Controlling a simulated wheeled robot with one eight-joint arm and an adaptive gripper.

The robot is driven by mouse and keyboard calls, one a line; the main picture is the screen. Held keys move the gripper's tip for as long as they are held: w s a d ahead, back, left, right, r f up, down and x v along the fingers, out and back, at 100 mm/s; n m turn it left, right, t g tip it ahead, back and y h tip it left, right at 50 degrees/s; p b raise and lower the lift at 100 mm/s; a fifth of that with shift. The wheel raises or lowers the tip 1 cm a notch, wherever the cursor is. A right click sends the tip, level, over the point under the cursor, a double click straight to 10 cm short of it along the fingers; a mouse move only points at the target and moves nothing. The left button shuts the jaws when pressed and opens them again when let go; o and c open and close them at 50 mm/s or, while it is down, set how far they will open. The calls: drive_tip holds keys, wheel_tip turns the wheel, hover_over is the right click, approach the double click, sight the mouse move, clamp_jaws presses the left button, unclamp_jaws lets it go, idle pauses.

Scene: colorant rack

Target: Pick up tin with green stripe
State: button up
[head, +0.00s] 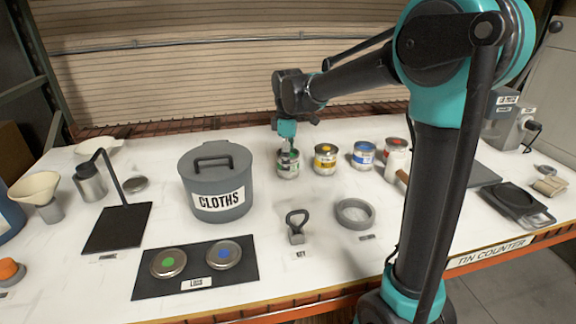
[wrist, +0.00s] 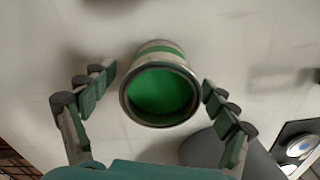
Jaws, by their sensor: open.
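The tin with the green stripe (head: 287,166) stands on the white counter, right of the grey cloths bin. In the wrist view the same tin (wrist: 160,88) shows its round rim, green contents and a green band on its side. My gripper (head: 288,150) is above the tin in the head view and partly covers its top. In the wrist view my gripper (wrist: 158,82) is open, with one finger on each side of the tin. Gaps show between the fingers and the tin, and the tin is not gripped.
A yellow-striped tin (head: 325,160), a blue-striped tin (head: 363,156) and a red-topped tin (head: 396,146) stand to the right. The grey cloths bin (head: 215,165) is close on the left.

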drive_tip(key=shift+f, duration=0.65)
drive_tip(key=c, duration=1.5)
drive_tip(key=shift+o, duration=0.2)
drive_tip(key=shift+r, duration=0.2)
